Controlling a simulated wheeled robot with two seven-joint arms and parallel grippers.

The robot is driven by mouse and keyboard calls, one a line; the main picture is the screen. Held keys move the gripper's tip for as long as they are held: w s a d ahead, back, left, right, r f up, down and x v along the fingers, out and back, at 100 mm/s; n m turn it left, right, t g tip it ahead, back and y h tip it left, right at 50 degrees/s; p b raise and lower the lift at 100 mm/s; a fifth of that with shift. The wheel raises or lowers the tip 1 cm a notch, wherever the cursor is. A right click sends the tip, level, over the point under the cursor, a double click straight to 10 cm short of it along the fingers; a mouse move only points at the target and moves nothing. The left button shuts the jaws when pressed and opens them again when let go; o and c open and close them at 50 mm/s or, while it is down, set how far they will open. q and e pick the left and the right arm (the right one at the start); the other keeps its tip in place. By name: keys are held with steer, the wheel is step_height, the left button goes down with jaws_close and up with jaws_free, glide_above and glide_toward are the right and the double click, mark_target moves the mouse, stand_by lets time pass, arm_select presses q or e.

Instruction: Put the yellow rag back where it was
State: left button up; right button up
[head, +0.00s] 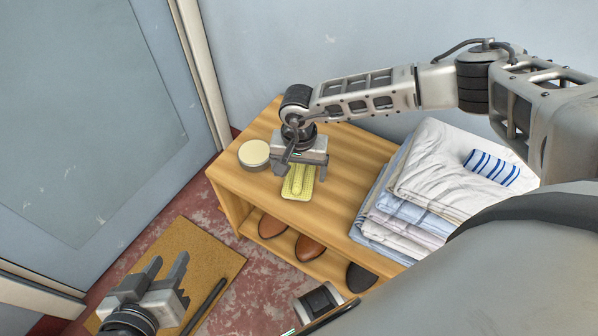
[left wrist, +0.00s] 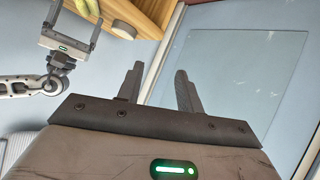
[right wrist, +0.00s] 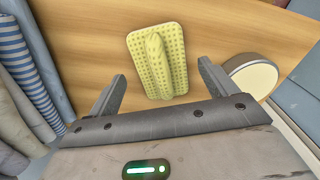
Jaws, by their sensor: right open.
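The yellow rag (head: 299,184) lies on top of the wooden shelf unit, just below my right gripper in the head view. In the right wrist view the rag (right wrist: 158,60) is a dotted yellow rectangle with a raised ridge along its middle. My right gripper (head: 301,172) is open above the rag, with its fingers spread on either side; nothing is between them. My left gripper (head: 163,275) is open and empty, over the brown mat at lower left. Its fingers also show in the left wrist view (left wrist: 160,90).
A round tin (head: 254,154) with a cream lid stands left of the rag on the wooden shelf unit (head: 345,160). Folded laundry (head: 420,190) with a blue-striped cloth (head: 491,167) is stacked at right. Shoes (head: 310,247) sit on the lower shelf. A brown mat (head: 215,262) lies on the floor.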

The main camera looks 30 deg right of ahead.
mark_target(299, 175)
arm_select(q)
steer(key=shift+s+a+f+g+y+p, duration=0.15)
steer(key=shift+a+f+g+y+p, duration=0.15)
steer(key=shift+a+f+g+p, duration=0.45)
arm_select(e)
step_height(299, 175, up, 10)
steer(key=shift+f, duration=0.2)
arm_select(q)
steer(key=shift+d+r+t, duration=0.1)
steer(key=shift+d+t, duration=0.15)
steer(key=shift+d, duration=0.05)
steer(key=shift+s, duration=0.1)
